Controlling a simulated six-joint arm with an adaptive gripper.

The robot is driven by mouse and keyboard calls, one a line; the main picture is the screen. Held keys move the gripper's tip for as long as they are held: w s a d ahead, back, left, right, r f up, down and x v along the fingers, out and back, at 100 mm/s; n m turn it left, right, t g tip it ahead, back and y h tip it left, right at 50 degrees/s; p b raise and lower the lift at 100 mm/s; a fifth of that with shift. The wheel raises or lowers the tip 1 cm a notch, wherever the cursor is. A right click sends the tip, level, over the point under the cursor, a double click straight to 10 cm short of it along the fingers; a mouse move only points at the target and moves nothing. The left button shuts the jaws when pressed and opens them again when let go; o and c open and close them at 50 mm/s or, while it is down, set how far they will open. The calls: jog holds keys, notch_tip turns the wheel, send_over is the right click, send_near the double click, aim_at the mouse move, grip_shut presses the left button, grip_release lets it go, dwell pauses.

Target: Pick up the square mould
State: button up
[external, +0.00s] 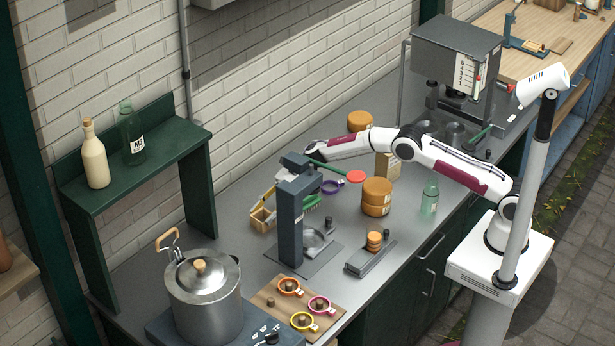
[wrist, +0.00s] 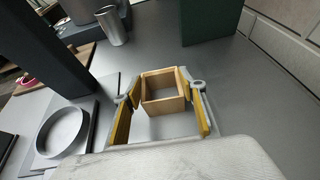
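The square mould (wrist: 163,104) is a small open wooden frame standing on the grey counter. In the external view it shows as a pale wooden box (external: 262,219) to the left of the dark press. My gripper (wrist: 162,88) is open, with its yellow-padded fingers on either side of the mould in the wrist view. I cannot tell whether either pad touches the wood.
The dark press (external: 290,222) stands close to the right of the mould. A green shelf (external: 140,165) with bottles and a large steel pot (external: 204,300) are to the left. A board (external: 272,301) with coloured rings lies in front. The brick wall runs behind.

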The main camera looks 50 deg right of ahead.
jog(key=shift+r, duration=0.15)
notch_tip(320, 180, up, 10)
dwell(0.9)
dwell(0.5)
